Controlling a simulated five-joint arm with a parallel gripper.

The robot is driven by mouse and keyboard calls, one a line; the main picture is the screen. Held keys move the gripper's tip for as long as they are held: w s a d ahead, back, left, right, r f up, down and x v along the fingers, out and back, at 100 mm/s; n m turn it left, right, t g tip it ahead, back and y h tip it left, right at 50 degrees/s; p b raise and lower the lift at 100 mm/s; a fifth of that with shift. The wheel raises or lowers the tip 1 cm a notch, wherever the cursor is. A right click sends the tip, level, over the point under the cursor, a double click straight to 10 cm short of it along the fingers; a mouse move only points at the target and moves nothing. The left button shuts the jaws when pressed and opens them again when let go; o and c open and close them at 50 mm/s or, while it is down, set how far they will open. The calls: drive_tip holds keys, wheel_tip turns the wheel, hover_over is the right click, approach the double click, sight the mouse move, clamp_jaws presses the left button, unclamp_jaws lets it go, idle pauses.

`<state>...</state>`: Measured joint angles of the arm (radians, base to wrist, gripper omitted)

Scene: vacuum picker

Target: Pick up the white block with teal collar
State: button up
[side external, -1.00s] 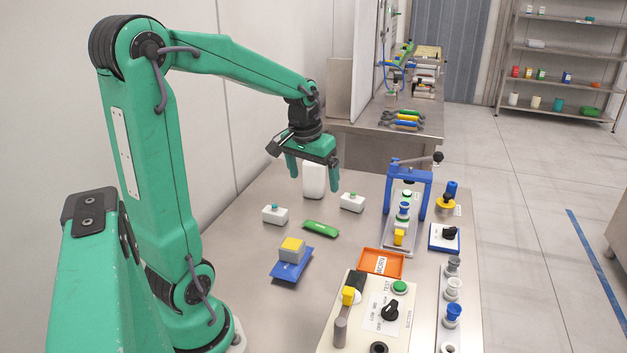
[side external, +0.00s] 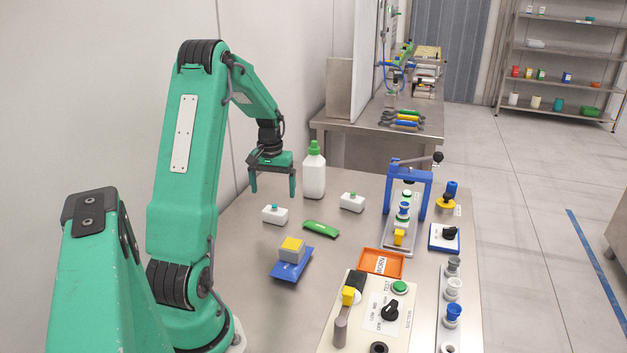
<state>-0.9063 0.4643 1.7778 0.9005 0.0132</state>
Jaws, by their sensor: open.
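Two small white blocks with teal tops lie on the steel table. The left white block with teal collar (side external: 275,214) is below my gripper in the picture. The right white block with teal collar (side external: 352,202) stands farther right, near the bottle. My gripper (side external: 272,194) points down with its two green fingers apart and nothing between them. It hangs above the table, apart from both blocks, and appears nearly over the left one. I cannot tell its exact height.
A white bottle with a green cap (side external: 314,172) stands just right of my gripper. A green piece (side external: 321,229) lies between the blocks and a grey-yellow block (side external: 291,250) on a blue plate. An orange tray (side external: 381,263) and a blue-framed press (side external: 408,190) are on the right.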

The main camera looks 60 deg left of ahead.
sight(274, 207)
drive_tip(key=shift+f, duration=1.3)
drive_tip(key=shift+f, duration=2.6)
drive_tip(key=c, duration=1.1)
